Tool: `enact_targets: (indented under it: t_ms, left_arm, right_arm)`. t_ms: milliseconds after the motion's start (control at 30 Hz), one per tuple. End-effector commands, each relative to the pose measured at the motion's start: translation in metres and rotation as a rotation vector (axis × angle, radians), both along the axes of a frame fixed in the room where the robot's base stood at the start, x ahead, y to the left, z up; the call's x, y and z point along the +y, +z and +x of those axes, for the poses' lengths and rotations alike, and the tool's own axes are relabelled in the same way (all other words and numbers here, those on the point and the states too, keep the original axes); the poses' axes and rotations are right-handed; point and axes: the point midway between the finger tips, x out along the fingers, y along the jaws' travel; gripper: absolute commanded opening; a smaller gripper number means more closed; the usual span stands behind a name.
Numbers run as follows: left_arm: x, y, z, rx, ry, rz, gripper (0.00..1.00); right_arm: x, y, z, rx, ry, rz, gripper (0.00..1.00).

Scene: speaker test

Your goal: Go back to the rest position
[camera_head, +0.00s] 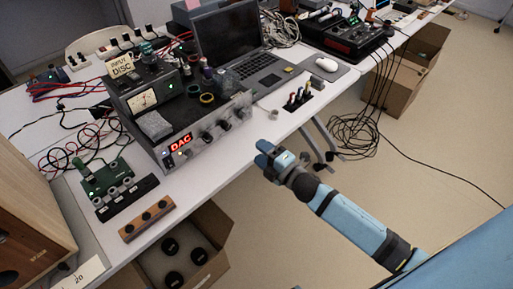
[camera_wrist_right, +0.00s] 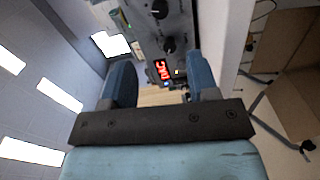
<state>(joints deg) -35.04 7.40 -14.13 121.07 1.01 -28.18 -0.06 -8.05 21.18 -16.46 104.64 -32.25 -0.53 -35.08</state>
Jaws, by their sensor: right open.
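My right gripper (camera_head: 266,156) is at the end of the blue arm in the head view, beside the front edge of the white table and over the floor. In the right wrist view its two blue fingers (camera_wrist_right: 160,88) stand apart with nothing held between them. The DAC box (camera_head: 190,140) with a red lit display stands on the table, up and left of the gripper. It also shows past the fingers in the right wrist view (camera_wrist_right: 162,40). My left gripper is in neither view.
A laptop (camera_head: 250,68), a mouse (camera_head: 326,64) and a green circuit board (camera_head: 108,180) are on the table. An open cardboard box (camera_head: 150,268) stands below the front edge. Black cables (camera_head: 352,136) hang to the floor at right. Open floor (camera_head: 440,170) lies around my right arm.

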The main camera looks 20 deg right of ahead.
Motion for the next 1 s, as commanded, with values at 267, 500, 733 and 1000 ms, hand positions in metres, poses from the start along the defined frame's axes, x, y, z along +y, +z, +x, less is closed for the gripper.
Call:
enact_targets:
  t_ms: [267,500,733,1000]
  left_arm:
    - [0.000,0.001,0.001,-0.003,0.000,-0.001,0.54]
    - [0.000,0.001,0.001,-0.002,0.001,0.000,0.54]
    - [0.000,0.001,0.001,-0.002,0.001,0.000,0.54]
    - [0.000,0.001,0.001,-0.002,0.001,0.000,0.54]
  right_arm:
    - [0.000,0.000,0.000,-0.001,0.000,0.000,0.54]
    - [0.002,-0.002,-0.003,0.015,-0.004,0.022,0.54]
    - [0.021,-0.039,-0.070,0.325,-0.136,0.465,0.54]
    - [0.048,-0.075,-0.168,0.753,-0.369,1.062,0.54]
